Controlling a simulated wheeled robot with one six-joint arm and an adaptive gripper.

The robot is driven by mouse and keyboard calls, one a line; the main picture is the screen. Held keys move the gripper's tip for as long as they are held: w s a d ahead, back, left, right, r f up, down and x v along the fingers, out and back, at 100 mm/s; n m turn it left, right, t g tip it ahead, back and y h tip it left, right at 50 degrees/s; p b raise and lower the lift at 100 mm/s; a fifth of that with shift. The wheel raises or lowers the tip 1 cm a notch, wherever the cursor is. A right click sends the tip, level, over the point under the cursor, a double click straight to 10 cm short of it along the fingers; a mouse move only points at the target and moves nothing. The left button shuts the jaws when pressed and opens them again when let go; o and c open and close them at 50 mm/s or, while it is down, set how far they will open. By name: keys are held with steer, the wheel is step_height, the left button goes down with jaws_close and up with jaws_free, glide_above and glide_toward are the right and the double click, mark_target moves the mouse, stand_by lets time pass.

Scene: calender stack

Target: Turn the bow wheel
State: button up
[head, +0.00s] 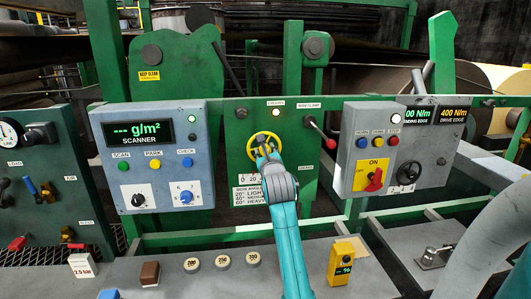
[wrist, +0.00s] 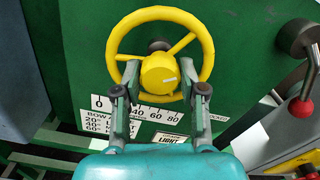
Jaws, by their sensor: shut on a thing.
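The bow wheel is a yellow three-spoked handwheel (wrist: 160,14) on a green panel. It also shows in the head view (head: 249,147), partly hidden by my arm. Its round yellow hub (wrist: 159,73) has a small pale mark on its right part. My gripper (wrist: 160,80) is shut on the hub, one finger on each side; it shows in the head view (head: 263,146) too. Below the wheel is a white scale (wrist: 157,113) with 0, 40, 60 and 80 readable. A bow angle plate (head: 262,190) lists 20° light, 40° medium and 60° heavy.
Right of the wheel is the bow clamp lever with a red knob (head: 312,118); its knob also shows large in the wrist view (wrist: 300,109). A scanner box (head: 152,148) stands left and a control box (head: 365,150) right. The grey desk (head: 215,283) below carries several buttons and blocks.

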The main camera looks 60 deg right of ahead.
steer(key=shift+m, duration=0.4)
steer(key=o, duration=1.1)
steer(key=shift+o, duration=0.2)
steer(key=v, duration=1.2)
steer(key=shift+w, duration=0.1)
